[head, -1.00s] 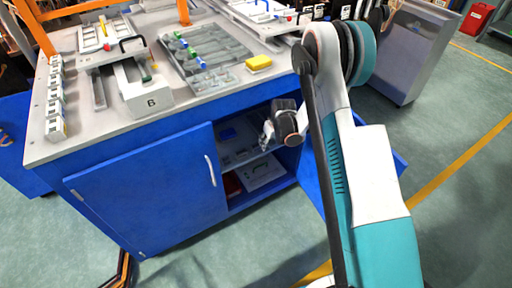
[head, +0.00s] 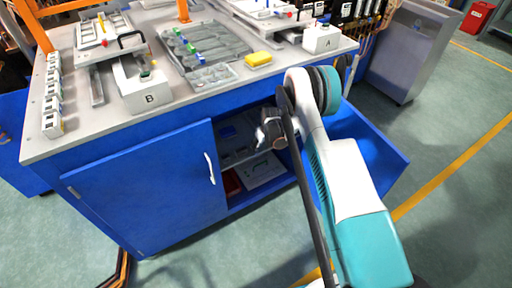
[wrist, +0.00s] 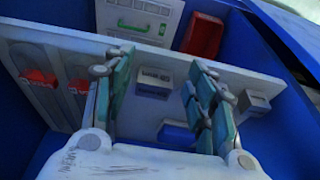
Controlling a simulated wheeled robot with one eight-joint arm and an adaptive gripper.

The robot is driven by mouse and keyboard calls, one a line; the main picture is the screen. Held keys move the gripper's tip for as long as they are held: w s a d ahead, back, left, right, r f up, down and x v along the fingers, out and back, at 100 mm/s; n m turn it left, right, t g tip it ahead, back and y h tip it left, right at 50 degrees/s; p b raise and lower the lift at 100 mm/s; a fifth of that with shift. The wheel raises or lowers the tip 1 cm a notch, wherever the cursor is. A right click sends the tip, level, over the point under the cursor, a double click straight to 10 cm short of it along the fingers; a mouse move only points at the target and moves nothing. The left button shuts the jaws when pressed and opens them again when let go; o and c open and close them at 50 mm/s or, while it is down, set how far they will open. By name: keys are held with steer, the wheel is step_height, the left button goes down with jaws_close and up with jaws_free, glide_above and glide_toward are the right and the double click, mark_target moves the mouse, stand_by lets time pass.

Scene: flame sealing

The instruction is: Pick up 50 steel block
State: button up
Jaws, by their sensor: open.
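My gripper (head: 268,132) is at the open cabinet under the workbench, partly inside the opening in the head view. In the wrist view my gripper (wrist: 160,68) is open and empty, its two teal fingers reaching over a pale shelf board. Between the fingers a small grey block (wrist: 153,78) stands on the board. A second grey block (wrist: 253,103) sits right of the right finger. A blue block (wrist: 178,132) lies nearer, partly hidden by the right finger. I can read no number on any block, so I cannot tell which is the 50 steel block.
Red-handled items (wrist: 40,78) lie at the board's left. Blue cabinet walls enclose the space. The closed blue door (head: 150,195) is left; an open door (head: 365,140) is right.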

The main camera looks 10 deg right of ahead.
steer(key=w, duration=0.2)
steer(key=w+a+b, duration=0.1)
steer(key=shift+w+a+f, duration=0.1)
steer(key=shift+w+a, duration=0.1)
steer(key=shift+w, duration=0.2)
steer(key=shift+b+x, duration=0.55)
steer(key=shift+x, duration=0.5)
steer(key=shift+w+f, duration=0.25)
steer(key=shift+f, duration=0.05)
steer(key=c, duration=1.1)
